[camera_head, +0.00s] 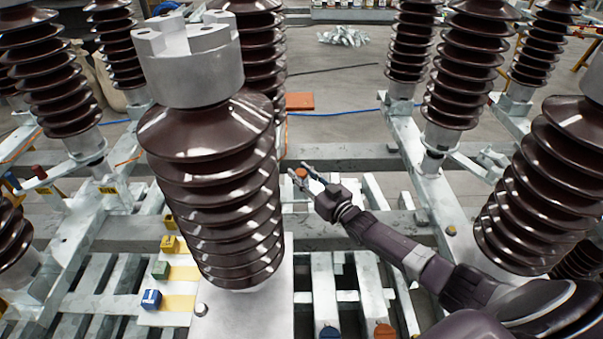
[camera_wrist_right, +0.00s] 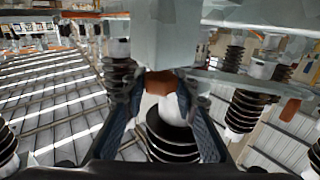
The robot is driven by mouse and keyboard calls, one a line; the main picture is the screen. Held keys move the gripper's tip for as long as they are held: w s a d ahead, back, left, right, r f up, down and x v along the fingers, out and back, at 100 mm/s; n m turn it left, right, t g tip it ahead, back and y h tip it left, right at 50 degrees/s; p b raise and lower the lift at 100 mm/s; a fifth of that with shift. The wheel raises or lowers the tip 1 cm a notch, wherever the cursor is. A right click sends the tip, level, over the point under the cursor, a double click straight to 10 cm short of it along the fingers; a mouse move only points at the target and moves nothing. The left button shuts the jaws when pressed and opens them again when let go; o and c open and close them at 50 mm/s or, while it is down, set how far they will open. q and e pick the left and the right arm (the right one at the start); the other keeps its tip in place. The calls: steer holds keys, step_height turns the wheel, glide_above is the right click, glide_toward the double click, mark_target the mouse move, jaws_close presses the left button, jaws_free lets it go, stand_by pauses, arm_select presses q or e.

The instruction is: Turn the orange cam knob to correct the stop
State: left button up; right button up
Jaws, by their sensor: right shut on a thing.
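The orange cam knob (camera_head: 301,172) is small in the head view, at the tip of my right gripper (camera_head: 308,174), just right of the large brown insulator. In the right wrist view the orange knob (camera_wrist_right: 159,83) lies between the two fingers of my right gripper (camera_wrist_right: 160,88), below a pale grey metal block (camera_wrist_right: 165,35). The fingers are shut on the knob. The knob's markings and the stop cannot be made out. My left gripper is not in view.
A large ribbed brown insulator (camera_head: 215,190) with a grey metal cap stands left of my right gripper. Another insulator (camera_head: 550,180) stands at the right, close to my arm. Small yellow, green and blue blocks (camera_head: 151,299) sit at lower left. Grey steel beams (camera_head: 345,152) cross behind.

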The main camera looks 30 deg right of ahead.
mark_target(302, 177)
steer(key=shift+a+r+m+h+p, duration=0.1)
steer(key=shift+a+m+h+p, duration=0.05)
steer(key=shift+m+h+p, duration=1.4)
steer(key=m+h+p, duration=0.1)
steer(key=h, duration=0.2)
steer(key=shift+m+h+p, duration=0.3)
steer(key=shift+m+h, duration=0.35)
steer(key=shift+h, duration=0.4)
steer(key=shift+g+h, duration=0.4)
steer(key=o, duration=1.2)
steer(key=shift+v, duration=3.75)
